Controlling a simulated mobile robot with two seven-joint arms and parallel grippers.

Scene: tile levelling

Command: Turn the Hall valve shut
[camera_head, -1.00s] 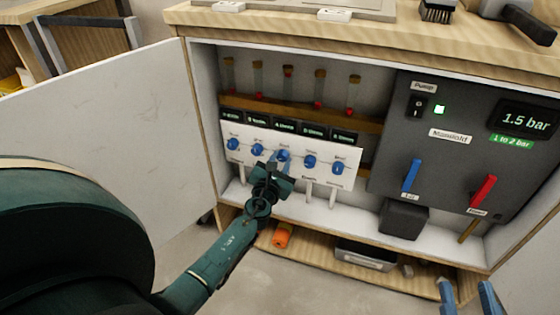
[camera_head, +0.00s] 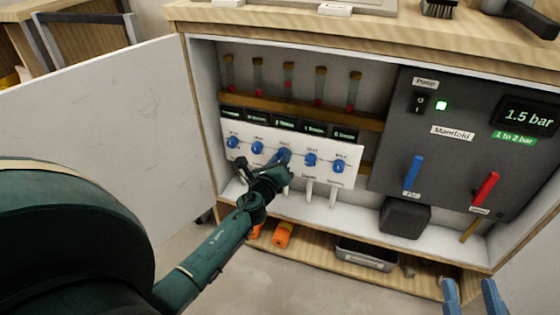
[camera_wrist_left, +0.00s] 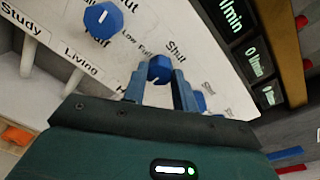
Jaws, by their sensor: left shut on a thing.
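The white valve panel (camera_head: 222,135) carries a row of blue knobs inside the open cabinet. My left gripper (camera_head: 284,160) is at the middle knob, which it largely hides in the head view. In the left wrist view, the gripper (camera_wrist_left: 160,82) is shut on this blue knob (camera_wrist_left: 159,67), one finger on each side. A label starting with "H" (camera_wrist_left: 121,90) is partly hidden by the gripper; "Living" (camera_wrist_left: 82,63) and "Study" (camera_wrist_left: 24,19) labels are beside it. My right gripper (camera_head: 470,297) is open and empty at the bottom right.
Glass flow tubes (camera_head: 288,75) and dark displays stand above the knobs. The grey board at right has a blue lever (camera_head: 413,171), a red lever (camera_head: 485,190) and a 1.5 bar display (camera_head: 530,118). The open white door (camera_head: 110,110) is at left.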

